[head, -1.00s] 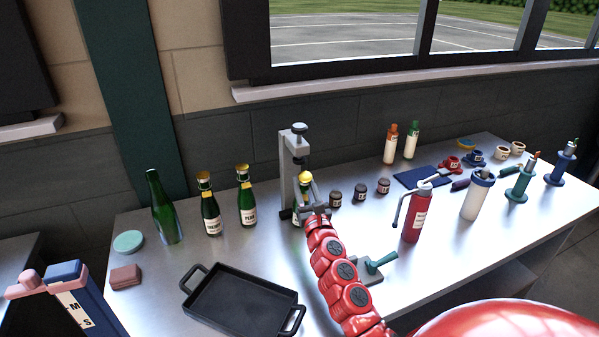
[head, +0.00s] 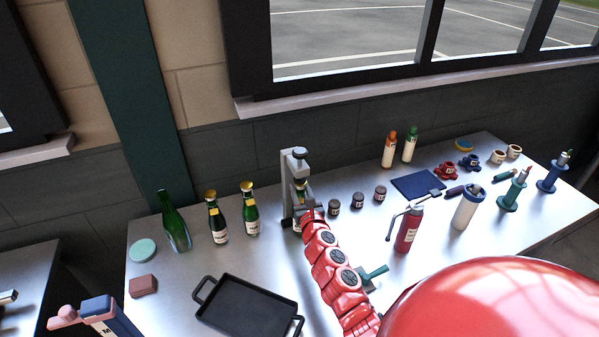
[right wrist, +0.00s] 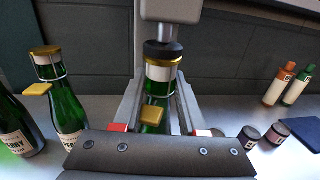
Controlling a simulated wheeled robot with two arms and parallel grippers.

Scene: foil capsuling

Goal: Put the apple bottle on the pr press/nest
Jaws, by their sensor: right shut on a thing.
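My right gripper (head: 308,213) is shut on a green bottle (head: 297,222) at the grey press (head: 287,190). In the right wrist view, the bottle (right wrist: 155,112) stands upright between my fingers (right wrist: 161,128), with a gold tab on its neck. The dark ring of the press head (right wrist: 163,50) is right at the bottle's top; I cannot tell if they touch. The bottle's base, its label and the nest are hidden by my gripper. Two similar gold-topped bottles, one (head: 216,222) and another (head: 249,212), stand left of the press.
A plain green bottle (head: 175,225) stands farther left. A black tray (head: 245,308) lies in front. Bare table shows between the bottles and tray.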

